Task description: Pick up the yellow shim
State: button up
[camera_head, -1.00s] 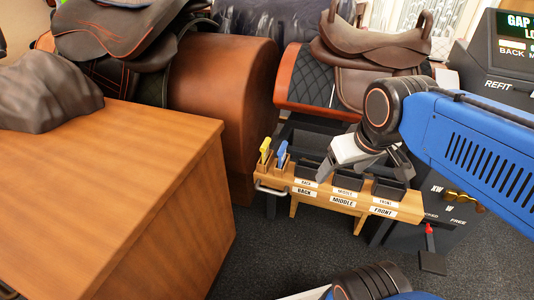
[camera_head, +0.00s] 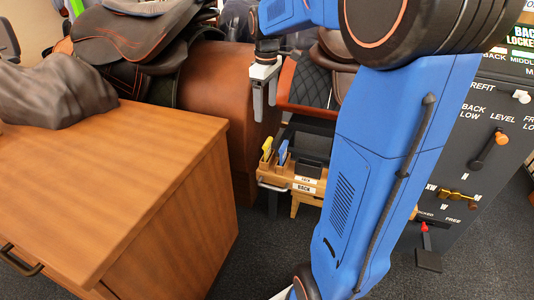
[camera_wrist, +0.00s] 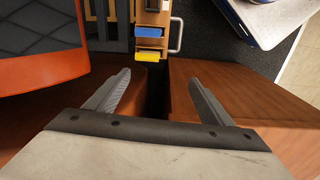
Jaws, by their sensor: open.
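The yellow shim (camera_head: 266,148) stands upright at the left end of a light wooden rack (camera_head: 272,181), beside a blue shim (camera_head: 283,152). In the wrist view the yellow shim (camera_wrist: 147,56) lies just beyond the fingertips, nearer to them than the blue shim (camera_wrist: 149,31). My gripper (camera_head: 264,108) points down, higher in the head picture than the yellow shim and apart from it. In the wrist view my gripper (camera_wrist: 159,78) has its fingers spread wide with nothing between them. My arm hides the right part of the rack.
A wooden cabinet (camera_head: 120,170) stands at the left. A brown leather form (camera_head: 225,90) and a saddle stand with an orange edge (camera_head: 300,107) are behind the rack. A dark control panel (camera_head: 480,150) with levers is at the right. A metal handle (camera_wrist: 177,35) sticks out beside the shims.

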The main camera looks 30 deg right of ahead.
aim_at(268, 141)
jog(key=shift+n+g, duration=0.3)
jog(key=shift+n, duration=0.2)
jog(key=w+d+f, duration=0.1)
jog(key=f, duration=0.3)
jog(key=w+d+f, duration=0.1)
jog(key=f, duration=0.4)
jog(key=w+d+f, duration=0.1)
jog(key=f, duration=0.3)
jog(key=shift+w+f, duration=0.15)
jog(key=shift+w, duration=0.05)
jog(key=shift+a+f, duration=0.1)
jog(key=shift+f, duration=2.55)
jog(key=c, duration=1.4)
